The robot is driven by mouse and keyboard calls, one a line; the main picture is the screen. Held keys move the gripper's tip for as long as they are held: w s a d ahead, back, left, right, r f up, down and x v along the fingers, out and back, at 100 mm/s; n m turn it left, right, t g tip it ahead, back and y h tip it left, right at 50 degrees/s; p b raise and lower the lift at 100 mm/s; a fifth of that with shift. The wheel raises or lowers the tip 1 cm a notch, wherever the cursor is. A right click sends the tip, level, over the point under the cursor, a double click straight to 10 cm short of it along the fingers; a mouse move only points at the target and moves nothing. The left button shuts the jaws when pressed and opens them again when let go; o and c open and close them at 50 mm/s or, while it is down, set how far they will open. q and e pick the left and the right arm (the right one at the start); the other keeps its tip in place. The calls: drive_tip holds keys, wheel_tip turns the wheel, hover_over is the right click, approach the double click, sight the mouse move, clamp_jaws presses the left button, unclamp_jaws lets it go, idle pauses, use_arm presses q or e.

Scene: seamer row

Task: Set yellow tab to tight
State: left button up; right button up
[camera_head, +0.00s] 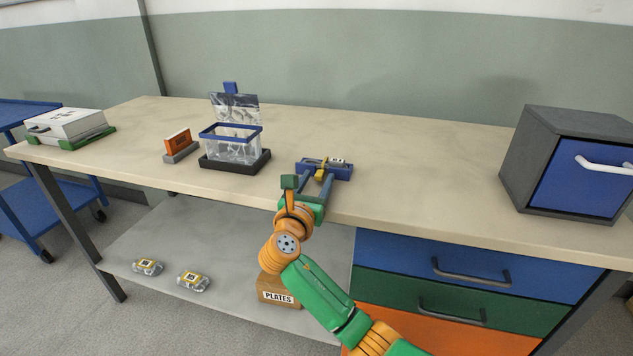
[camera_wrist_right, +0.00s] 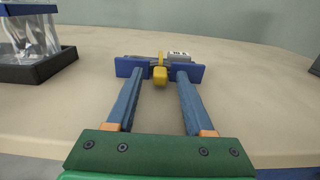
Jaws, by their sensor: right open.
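The yellow tab (camera_head: 320,173) stands on the front of a low blue fixture (camera_head: 343,172) on the bench. In the right wrist view the tab (camera_wrist_right: 160,75) is in the middle of the fixture (camera_wrist_right: 123,66) and points toward me. My right gripper (camera_head: 316,181) is open, with blue-grey fingers reaching toward the fixture. In the right wrist view its fingertips (camera_wrist_right: 159,79) lie left and right of the tab with a gap on each side. A small white label (camera_wrist_right: 179,53) sits behind the tab, too small to read surely. My left gripper is not in view.
A clear bin with a blue rim (camera_head: 231,129) stands on a black tray left of the fixture. A dark cabinet with a blue door (camera_head: 591,180) stands right. The bench between is clear.

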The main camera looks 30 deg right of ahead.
clamp_jaws()
idle(1.3)
